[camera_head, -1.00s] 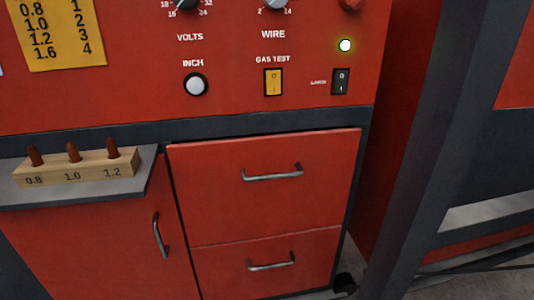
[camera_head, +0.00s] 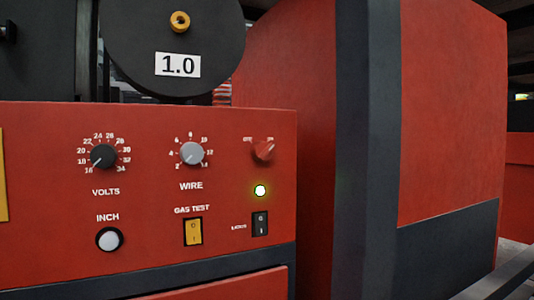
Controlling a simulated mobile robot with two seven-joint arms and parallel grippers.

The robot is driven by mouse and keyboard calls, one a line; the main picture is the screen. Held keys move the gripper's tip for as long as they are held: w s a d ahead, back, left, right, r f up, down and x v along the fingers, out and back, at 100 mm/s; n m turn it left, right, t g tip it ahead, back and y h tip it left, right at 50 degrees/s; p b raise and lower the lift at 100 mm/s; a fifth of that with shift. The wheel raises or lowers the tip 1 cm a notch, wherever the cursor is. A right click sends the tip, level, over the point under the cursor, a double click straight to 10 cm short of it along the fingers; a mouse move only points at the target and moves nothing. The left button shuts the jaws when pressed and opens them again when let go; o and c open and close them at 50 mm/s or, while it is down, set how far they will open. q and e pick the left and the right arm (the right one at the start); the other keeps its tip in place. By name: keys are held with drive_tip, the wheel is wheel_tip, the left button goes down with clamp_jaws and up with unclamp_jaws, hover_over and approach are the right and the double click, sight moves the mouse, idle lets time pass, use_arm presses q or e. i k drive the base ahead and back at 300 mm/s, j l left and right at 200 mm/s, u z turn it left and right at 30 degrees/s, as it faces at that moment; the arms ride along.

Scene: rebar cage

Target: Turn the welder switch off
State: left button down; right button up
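The welder's red control panel (camera_head: 150,190) fills the lower left of the head view. At its upper right is a red rotary switch (camera_head: 263,150), with small labels too blurred to read. Below it a small round lamp (camera_head: 260,190) glows yellow-white. Under the lamp is a black rocker switch (camera_head: 260,224) with a small unclear label to its left. Which of these is the welder switch is not spelled out on the panel. Neither of my grippers is in view.
The panel also has a VOLTS dial (camera_head: 103,156), a WIRE dial (camera_head: 191,154), a white INCH button (camera_head: 109,239) and a yellow GAS TEST rocker (camera_head: 193,231). A black spool marked 1.0 (camera_head: 172,40) sits above. A dark post (camera_head: 366,150) and red panel (camera_head: 452,110) stand right.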

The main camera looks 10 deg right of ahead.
sight(260, 151)
drive_tip(key=j+z, duration=0.15)
drive_tip(key=z, duration=1.5)
drive_tip(key=k, duration=0.5)
drive_tip(key=j+z, duration=0.05)
drive_tip(key=j, duration=0.05)
